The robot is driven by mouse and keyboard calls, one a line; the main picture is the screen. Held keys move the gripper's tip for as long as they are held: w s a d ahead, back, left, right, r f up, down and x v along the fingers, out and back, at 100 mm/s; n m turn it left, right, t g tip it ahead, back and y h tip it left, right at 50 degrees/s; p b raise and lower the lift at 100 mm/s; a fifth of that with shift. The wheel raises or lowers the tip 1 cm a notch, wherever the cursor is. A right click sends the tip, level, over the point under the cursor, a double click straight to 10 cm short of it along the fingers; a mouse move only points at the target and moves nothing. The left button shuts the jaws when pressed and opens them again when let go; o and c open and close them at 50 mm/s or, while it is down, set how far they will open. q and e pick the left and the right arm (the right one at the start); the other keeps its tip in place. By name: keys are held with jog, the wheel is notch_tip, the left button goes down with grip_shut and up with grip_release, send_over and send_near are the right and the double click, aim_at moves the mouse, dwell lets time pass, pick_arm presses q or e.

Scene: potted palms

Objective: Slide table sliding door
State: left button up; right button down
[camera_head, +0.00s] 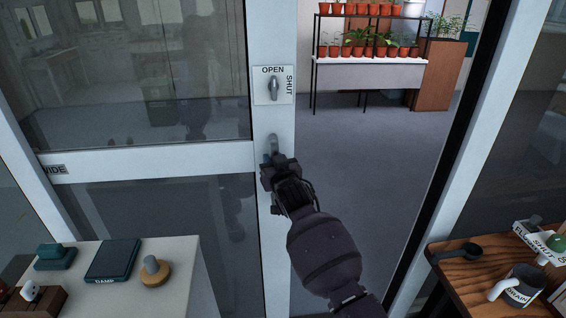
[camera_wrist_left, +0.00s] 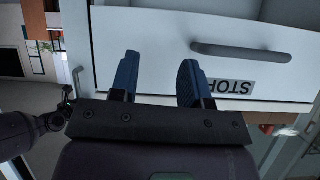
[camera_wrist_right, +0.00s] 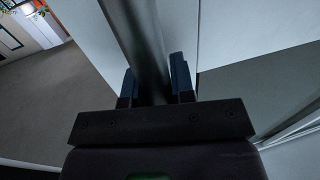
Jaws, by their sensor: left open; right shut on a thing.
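The sliding door (camera_head: 150,163) has a pale frame with dark glass panes. A gap lies between its right edge and the right-hand door post (camera_head: 490,110). My right gripper (camera_head: 275,168) is shut on the upright grey door handle (camera_head: 271,143), below the OPEN/SHUT latch plate (camera_head: 273,85). In the right wrist view the dark handle bar (camera_wrist_right: 143,45) runs between the blue fingers. The left gripper is outside the head view.
A pale table (camera_head: 180,255) with small items stands at the lower left. Beyond the gap is open grey floor (camera_head: 365,150) and a plant rack (camera_head: 370,72).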

jog(key=shift+a, duration=0.4)
jog(key=c, duration=1)
grip_release()
jog(key=shift+o, duration=0.2)
jog(key=shift+s, duration=0.1)
jog(key=v, duration=1)
jog(key=shift+s, duration=0.3)
